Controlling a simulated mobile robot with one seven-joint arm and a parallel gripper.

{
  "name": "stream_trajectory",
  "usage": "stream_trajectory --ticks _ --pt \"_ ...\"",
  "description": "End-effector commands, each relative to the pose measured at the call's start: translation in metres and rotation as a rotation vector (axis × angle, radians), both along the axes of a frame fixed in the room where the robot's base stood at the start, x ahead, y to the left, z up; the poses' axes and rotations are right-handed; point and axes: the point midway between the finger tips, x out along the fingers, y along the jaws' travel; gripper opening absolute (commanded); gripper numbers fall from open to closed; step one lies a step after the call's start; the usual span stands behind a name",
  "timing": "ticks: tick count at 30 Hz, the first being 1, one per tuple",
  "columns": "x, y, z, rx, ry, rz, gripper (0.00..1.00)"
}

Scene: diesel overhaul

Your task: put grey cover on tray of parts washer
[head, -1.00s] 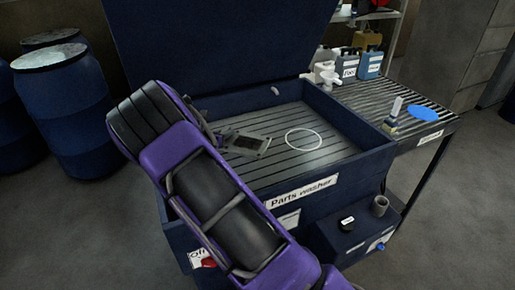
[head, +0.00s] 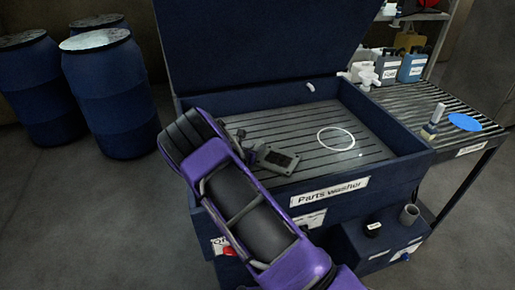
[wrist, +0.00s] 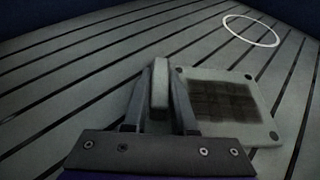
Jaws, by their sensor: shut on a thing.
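The grey cover (head: 277,159) is a flat plate with a dark grid patch and holes at its corners. It is over the slatted tray (head: 290,120) of the parts washer, left of a white ring mark (head: 336,139). My gripper (head: 250,146) is shut on the cover near its left side. In the wrist view the cover (wrist: 222,105) extends to the right of my gripper fingers (wrist: 158,95), and the slats (wrist: 75,75) lie below it. I cannot tell whether the cover touches the slats.
The blue washer wall (head: 410,160) rims the tray, and its raised lid (head: 260,45) stands behind. A slatted side bench (head: 410,97) at right holds a brush (head: 434,120), a blue disc (head: 464,122) and bottles (head: 412,68). Blue drums (head: 115,100) stand at left. Tray space around the ring is clear.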

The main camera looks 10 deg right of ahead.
Motion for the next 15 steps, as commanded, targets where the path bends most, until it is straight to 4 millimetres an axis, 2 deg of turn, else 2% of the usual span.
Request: stream_trajectory --ticks 3,4,8,9,15 --pt "0.0006 -0.0004 -0.002 -0.002 -0.002 0.0 0.0" --pt "-0.0001 0.0 -0.0026 0.0 0.0 0.0 0.28" --pt "-0.0003 -0.0001 -0.002 -0.001 0.001 0.0 0.52" --pt "-0.0003 -0.0001 -0.002 -0.001 0.001 0.0 0.55" --pt "-0.0003 -0.0001 -0.002 -0.001 0.001 0.0 0.55"
